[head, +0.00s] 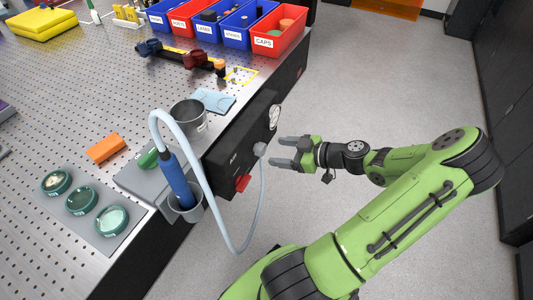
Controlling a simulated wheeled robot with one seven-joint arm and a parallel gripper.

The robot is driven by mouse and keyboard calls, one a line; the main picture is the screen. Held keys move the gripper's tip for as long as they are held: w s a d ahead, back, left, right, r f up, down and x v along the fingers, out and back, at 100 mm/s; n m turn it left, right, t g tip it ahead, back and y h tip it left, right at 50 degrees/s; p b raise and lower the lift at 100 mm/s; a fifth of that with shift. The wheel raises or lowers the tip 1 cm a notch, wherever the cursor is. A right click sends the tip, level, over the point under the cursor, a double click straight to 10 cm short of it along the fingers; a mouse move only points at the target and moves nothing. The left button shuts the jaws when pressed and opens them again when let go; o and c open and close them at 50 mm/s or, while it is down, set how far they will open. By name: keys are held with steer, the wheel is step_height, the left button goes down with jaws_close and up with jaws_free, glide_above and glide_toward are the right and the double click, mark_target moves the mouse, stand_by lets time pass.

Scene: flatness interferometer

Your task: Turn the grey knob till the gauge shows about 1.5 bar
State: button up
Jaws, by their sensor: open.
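The grey knob (260,149) sticks out from the front of a black panel (226,160) on the side of the optical table. The round white gauge (274,117) is on the same panel, beyond the knob. It is seen at a steep angle and its reading is too small to tell. My gripper (279,152) is open, with its two grey fingers pointing left at the knob. The fingertips are close to the knob, and I cannot tell whether they touch it. Nothing is seen between the fingers.
A red part (243,183) sits on the panel below the knob. A pale hose (235,248) loops down close to the knob and up to a blue-handled tool (176,180) in a cup. Labelled bins (279,43) stand at the far table edge.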

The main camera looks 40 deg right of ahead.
mark_target(264, 150)
steer(key=x, duration=0.5)
steer(key=shift+w+a+f+b, duration=0.1)
steer(key=shift+w+b, duration=0.1)
steer(key=shift+b, duration=0.2)
steer(key=c, duration=1)
steer(key=shift+c, duration=0.2)
steer(key=m+y+p, duration=0.1)
steer(key=m+p, duration=0.1)
steer(key=shift+m+g+y, duration=0.3)
steer(key=shift+y, duration=0.1)
steer(key=shift+f+m+y+p, duration=0.1)
steer(key=shift+m+y+p, duration=0.75)
steer(key=shift+m, duration=0.45)
